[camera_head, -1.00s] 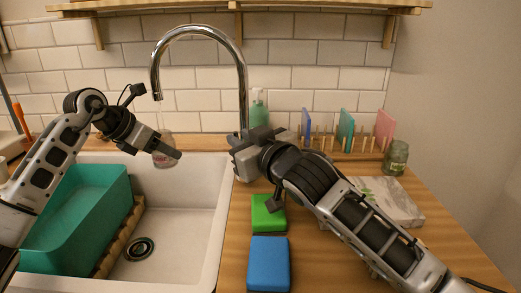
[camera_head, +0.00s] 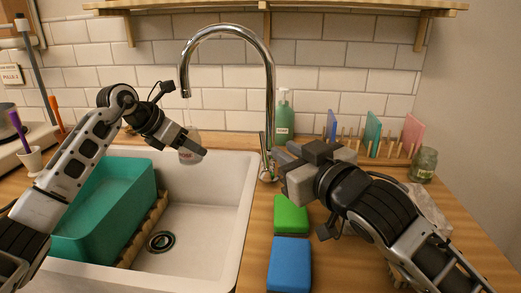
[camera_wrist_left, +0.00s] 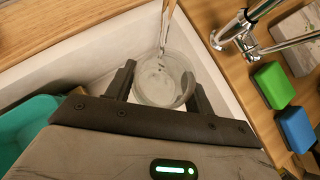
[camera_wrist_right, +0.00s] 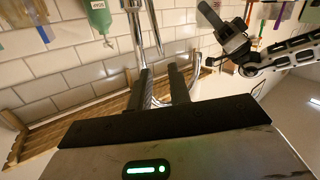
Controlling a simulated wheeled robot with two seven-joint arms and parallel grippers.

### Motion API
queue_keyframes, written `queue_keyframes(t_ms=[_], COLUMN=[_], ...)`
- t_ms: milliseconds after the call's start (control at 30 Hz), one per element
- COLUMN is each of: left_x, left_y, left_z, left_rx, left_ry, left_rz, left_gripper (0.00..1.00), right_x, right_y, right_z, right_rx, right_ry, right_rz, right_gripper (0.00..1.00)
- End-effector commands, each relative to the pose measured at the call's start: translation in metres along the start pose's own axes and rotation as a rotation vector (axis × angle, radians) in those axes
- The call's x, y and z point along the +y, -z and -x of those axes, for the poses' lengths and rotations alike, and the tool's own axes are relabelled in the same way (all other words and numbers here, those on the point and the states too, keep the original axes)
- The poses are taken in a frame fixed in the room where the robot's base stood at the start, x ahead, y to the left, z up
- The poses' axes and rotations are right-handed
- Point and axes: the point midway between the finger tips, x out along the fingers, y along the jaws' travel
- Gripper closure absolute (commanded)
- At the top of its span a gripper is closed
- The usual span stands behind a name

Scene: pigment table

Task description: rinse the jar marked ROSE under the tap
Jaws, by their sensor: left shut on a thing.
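My left gripper (camera_head: 197,150) is shut on a clear glass jar (camera_head: 188,155) over the sink, below the tap's spout (camera_head: 185,92). The jar has a pinkish mark that I cannot read. In the left wrist view I look into the jar (camera_wrist_left: 160,92) between both fingers; a thin clear strand like water comes down at its far side. The head view does not show this strand clearly. My right gripper (camera_head: 281,157) is open and empty, close to the right of the tap's base and upright lever (camera_head: 263,142). The tap column also shows beyond its fingers (camera_wrist_right: 158,82).
A teal basin (camera_head: 105,215) stands in the left of the white sink (camera_head: 205,235). Green (camera_head: 290,214) and blue (camera_head: 289,263) sponges lie right of it. A soap bottle (camera_head: 284,115), a peg rack (camera_head: 375,150) and a greenish jar (camera_head: 424,165) stand at the back.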

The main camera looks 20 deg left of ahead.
Motion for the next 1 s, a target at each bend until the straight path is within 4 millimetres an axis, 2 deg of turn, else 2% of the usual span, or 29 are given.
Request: queue_keyframes(t_ms=[400,433,500,600,767,1000], left_x=[0.0,0.0,0.0,0.0,0.0,0.0], left_y=[-0.001,0.0,-0.001,-0.001,-0.001,-0.001], left_z=[0.0,0.0,0.0,0.0,0.0,0.0], left_rx=[-0.001,-0.001,-0.001,-0.001,-0.001,-0.001], left_ry=[-0.001,0.0,0.0,0.0,0.0,0.0], left_rz=[0.0,0.0,0.0,0.0,0.0,0.0], left_gripper=[0.72,0.72,0.72,0.72,0.72,0.72], right_x=[0.0,0.0,-0.001,-0.004,-0.015,-0.041], right_y=[0.0,0.0,0.0,0.0,-0.003,-0.005], right_z=[0.0,0.0,0.0,-0.001,-0.002,-0.003], right_rx=[0.001,0.001,0.0,-0.001,-0.007,-0.021], right_ry=[0.0,0.0,0.0,0.0,-0.004,-0.017], right_rz=[0.0,0.0,0.006,0.058,0.311,0.905], right_gripper=[0.81,0.83,1.0,1.0,1.0,1.0])
